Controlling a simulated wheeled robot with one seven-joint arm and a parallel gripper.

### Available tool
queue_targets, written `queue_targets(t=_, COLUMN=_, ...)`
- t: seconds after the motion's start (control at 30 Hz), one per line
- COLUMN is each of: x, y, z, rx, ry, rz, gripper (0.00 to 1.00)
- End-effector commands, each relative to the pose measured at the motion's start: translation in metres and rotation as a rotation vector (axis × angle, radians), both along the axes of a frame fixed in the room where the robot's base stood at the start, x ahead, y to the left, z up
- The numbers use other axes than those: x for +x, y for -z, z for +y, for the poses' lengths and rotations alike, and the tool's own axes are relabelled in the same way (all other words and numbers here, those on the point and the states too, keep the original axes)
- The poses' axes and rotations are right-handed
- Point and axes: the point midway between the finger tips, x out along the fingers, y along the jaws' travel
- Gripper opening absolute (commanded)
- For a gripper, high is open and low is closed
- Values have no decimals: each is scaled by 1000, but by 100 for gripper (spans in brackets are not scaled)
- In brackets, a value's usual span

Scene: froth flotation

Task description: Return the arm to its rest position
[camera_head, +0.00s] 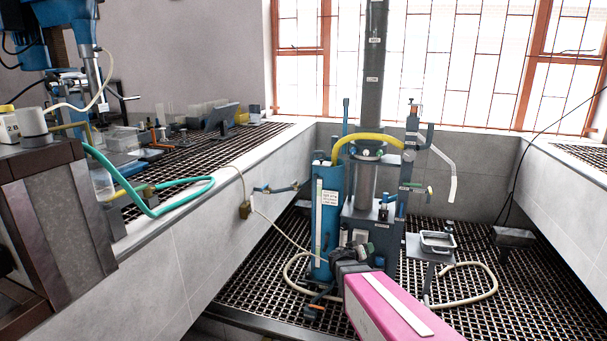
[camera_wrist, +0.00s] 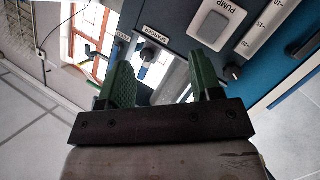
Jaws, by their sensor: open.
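My gripper (camera_wrist: 163,88) shows in the wrist view with its two green fingers apart and nothing held between them. Beyond the fingers is a dark panel (camera_wrist: 190,18) with a switch labelled PUMP (camera_wrist: 213,27) and a small dark knob. In the head view my pink arm link reaches in from the bottom right. Its dark end is in front of the base of the blue cylinder (camera_head: 327,215) and the flotation column (camera_head: 373,85).
A yellow hose (camera_head: 362,138) arches between cylinder and column. A small tray (camera_head: 437,241) stands to the right, with a pale hose (camera_head: 480,292) on the grating. A tiled ledge (camera_head: 185,240) with equipment runs along the left. Open grating lies at the lower right.

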Motion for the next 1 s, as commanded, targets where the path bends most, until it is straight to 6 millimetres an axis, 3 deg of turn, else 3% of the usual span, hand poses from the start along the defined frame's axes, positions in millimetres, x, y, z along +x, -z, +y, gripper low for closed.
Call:
queue_targets(t=0.2, x=-48, y=12, z=-24, rx=112, ry=150, rz=206, gripper=59)
queue_targets(t=0.43, x=-98, y=30, z=-27, rx=277, ry=221, rz=459, gripper=59)
queue_targets(t=0.67, x=-145, y=43, z=-7, rx=488, ry=183, rz=717, gripper=59)
queue_targets(t=0.8, x=-170, y=45, z=13, rx=628, ry=102, rz=857, gripper=59)
queue_targets(t=1.0, x=-193, y=40, z=42, rx=784, ry=-32, rz=982, gripper=59)
